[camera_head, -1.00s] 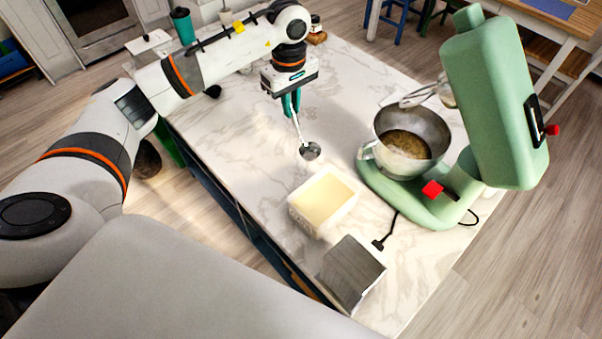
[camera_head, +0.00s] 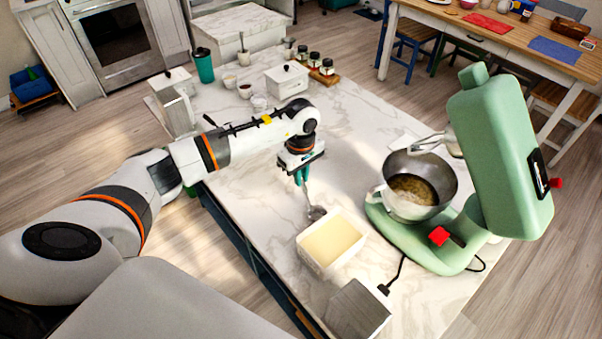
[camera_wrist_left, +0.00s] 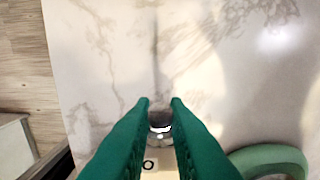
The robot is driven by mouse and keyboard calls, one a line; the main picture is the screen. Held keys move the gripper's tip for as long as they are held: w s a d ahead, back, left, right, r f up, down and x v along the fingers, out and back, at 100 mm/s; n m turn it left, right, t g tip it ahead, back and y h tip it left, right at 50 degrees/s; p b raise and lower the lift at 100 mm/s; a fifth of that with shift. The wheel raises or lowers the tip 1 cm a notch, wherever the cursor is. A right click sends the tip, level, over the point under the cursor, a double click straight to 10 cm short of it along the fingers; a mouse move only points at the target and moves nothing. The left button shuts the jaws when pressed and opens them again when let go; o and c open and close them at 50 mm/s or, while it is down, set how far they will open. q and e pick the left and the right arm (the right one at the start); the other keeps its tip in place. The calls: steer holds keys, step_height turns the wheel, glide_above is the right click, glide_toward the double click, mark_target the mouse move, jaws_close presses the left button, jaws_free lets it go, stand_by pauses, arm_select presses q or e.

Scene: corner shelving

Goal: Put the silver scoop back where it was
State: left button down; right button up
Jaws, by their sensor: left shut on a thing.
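The silver scoop (camera_head: 316,212) has a long thin handle and a round bowl. My left gripper (camera_head: 302,178), with teal fingers, is shut on the handle. The bowl hangs low, just behind the white tub (camera_head: 309,257) of pale yellow contents; I cannot tell whether it touches the counter. In the left wrist view the fingers (camera_wrist_left: 160,103) point at the counter, and a shiny part of the scoop (camera_wrist_left: 160,122) shows between them. My right gripper is not in view.
The green stand mixer (camera_head: 450,250) with a metal bowl (camera_head: 430,170) stands right of the tub. A grey box (camera_head: 358,312) is in front. At the back are a white lidded box (camera_head: 287,80), spice jars (camera_head: 315,60) and a teal cup (camera_head: 203,66). The marble between is clear.

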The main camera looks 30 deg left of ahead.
arm_select(q)
steer(key=shift+f, duration=0.15)
steer(key=c, duration=1.4)
jaws_free()
